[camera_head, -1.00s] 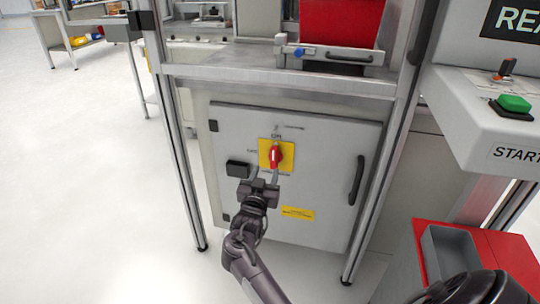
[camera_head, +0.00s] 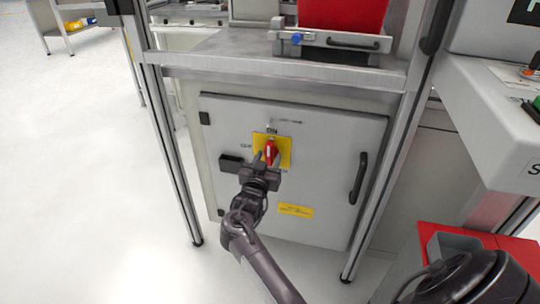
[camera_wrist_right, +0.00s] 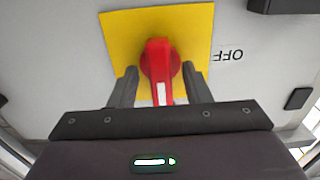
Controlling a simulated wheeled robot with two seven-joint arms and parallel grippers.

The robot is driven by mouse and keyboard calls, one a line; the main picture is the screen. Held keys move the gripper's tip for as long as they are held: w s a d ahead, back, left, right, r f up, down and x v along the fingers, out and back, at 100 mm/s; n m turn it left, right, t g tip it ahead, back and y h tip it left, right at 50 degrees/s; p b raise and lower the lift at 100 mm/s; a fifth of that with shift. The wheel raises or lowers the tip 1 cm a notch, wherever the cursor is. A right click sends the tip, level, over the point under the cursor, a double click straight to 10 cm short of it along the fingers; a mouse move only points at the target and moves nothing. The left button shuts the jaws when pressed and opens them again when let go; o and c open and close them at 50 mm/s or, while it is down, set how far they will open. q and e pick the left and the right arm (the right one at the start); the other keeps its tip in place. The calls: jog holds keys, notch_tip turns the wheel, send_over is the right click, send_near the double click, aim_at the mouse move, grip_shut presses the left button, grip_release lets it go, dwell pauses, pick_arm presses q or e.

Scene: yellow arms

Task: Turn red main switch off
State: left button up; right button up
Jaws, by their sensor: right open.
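The red main switch (camera_head: 270,150) is a rotary handle on a yellow plate (camera_head: 286,141), on the door of a light grey cabinet (camera_head: 325,180). Its handle stands upright in the head view, the white mark toward the label above. My right gripper (camera_head: 267,160) reaches it from below, open. In the right wrist view, the fingers of the gripper (camera_wrist_right: 158,70) stand on either side of the red handle (camera_wrist_right: 159,58), with a visible gap on each side. An upside-down OFF label (camera_wrist_right: 230,55) is right of the plate there. My left gripper is out of view.
A black latch (camera_head: 233,162) is left of the switch and a black door handle (camera_head: 358,178) is at the right. Aluminium posts (camera_head: 173,150) flank the cabinet, under a metal shelf (camera_head: 290,80). A red surface with a grey bin (camera_head: 450,240) is at lower right. Floor at left is clear.

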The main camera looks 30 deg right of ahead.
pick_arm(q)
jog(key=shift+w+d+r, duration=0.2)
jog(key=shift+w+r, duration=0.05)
pick_arm(e)
jog(key=shift+w+d, duration=0.1)
jog(key=shift+r, duration=0.1)
jog(key=shift+c, duration=0.3)
